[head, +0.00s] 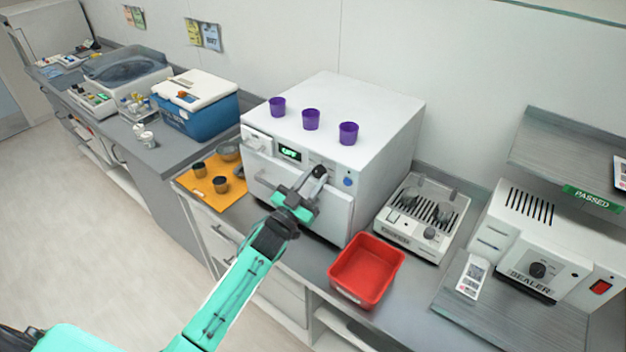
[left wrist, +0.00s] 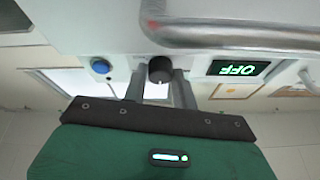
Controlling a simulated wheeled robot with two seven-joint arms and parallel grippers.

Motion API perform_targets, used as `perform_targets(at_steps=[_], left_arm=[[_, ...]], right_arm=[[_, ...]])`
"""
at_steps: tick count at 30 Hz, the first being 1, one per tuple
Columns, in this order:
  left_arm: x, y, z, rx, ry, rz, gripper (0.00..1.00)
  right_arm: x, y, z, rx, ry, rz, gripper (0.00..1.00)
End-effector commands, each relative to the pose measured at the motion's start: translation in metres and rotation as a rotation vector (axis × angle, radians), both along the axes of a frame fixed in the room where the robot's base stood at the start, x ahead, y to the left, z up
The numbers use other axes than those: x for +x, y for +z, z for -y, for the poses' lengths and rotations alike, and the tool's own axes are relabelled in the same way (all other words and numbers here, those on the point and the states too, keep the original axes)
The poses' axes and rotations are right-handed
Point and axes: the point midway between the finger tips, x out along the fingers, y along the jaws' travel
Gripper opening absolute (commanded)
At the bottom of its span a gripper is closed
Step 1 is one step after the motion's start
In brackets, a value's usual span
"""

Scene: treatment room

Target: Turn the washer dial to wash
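The washer (head: 385,125) is a white box on the counter, with a lit display (head: 290,152) reading OFF. In the left wrist view, which is upside down, the display (left wrist: 238,68) also reads OFF. The dark round dial (left wrist: 160,70) sits on the front panel between the display and a blue button (left wrist: 101,65). My right gripper is not in view.
A handle bar (left wrist: 230,36) runs close to the dial. Purple cups (head: 311,119) stand on the washer. A red bin (head: 366,270) and a white rack device (head: 424,216) are at its right. An orange mat (head: 206,187) with dark cups lies at its left.

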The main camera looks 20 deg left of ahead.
Motion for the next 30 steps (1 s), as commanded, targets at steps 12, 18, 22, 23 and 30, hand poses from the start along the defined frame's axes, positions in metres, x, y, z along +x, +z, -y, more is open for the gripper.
perform_targets(at_steps=[12, 18, 22, 23, 30], left_arm=[[0.001, -0.001, -0.002, 0.104, 0.000, 0.037, 0.05], [0.001, -0.001, -0.003, 0.252, 0.000, 0.092, 0.05], [0.001, -0.001, -0.005, 0.366, 0.000, 0.134, 0.05], [0.001, 0.000, -0.005, 0.393, -0.001, 0.143, 0.05], [0.002, 0.002, -0.006, 0.605, -0.001, 0.220, 0.05]], right_arm=[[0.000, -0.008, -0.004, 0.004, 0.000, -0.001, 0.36], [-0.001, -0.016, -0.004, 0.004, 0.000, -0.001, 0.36], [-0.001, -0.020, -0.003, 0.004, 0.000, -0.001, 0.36], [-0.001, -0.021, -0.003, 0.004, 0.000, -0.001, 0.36], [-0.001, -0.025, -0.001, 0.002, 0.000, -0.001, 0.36]])
